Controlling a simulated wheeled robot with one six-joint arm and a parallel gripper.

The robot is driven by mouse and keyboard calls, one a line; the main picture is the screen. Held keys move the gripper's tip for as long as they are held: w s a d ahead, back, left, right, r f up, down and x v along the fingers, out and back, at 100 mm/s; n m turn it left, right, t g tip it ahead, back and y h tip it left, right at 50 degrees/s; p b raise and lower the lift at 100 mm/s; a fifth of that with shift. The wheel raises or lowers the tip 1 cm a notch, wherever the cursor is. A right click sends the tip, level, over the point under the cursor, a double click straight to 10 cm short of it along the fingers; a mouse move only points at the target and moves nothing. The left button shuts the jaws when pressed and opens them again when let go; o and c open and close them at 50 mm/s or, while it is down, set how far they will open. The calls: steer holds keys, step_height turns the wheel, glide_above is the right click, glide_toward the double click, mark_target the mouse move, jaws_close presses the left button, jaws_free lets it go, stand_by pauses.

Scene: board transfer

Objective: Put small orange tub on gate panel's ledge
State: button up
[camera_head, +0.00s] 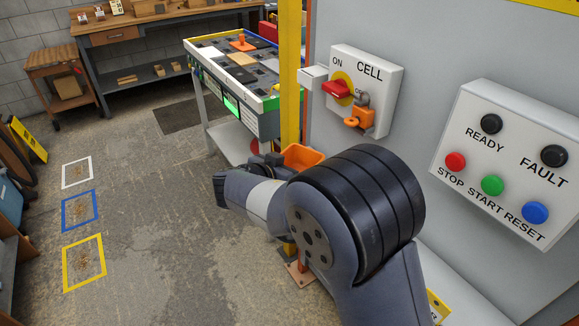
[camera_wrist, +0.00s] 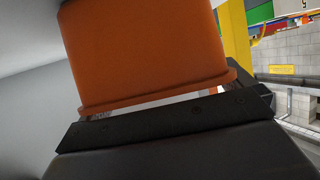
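The small orange tub (camera_head: 303,156) shows in the head view beside the yellow post, partly hidden behind my arm. In the wrist view the tub (camera_wrist: 145,50) fills the upper middle, its rim close against the dark bar of my gripper (camera_wrist: 165,118). My gripper (camera_head: 272,160) is at the tub's left side in the head view and appears shut on it, though the fingertips are mostly hidden. The tub is off the floor. The grey panel (camera_head: 430,65) carries the CELL switch box; I cannot clearly make out a ledge, as my arm covers the area below.
The CELL box (camera_head: 390,75) with its red switch and orange lock, and the button box (camera_head: 510,155), stick out from the panel. A yellow post (camera_head: 289,70) stands beside the tub. A board cart (camera_head: 215,105) is behind. Open floor (camera_head: 150,240) lies left.

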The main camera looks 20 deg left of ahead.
steer(key=shift+r, duration=0.15)
steer(key=shift+r+p, duration=0.15)
steer(key=shift+p, duration=0.4)
steer(key=b+v, duration=0.2)
steer(key=v, duration=1)
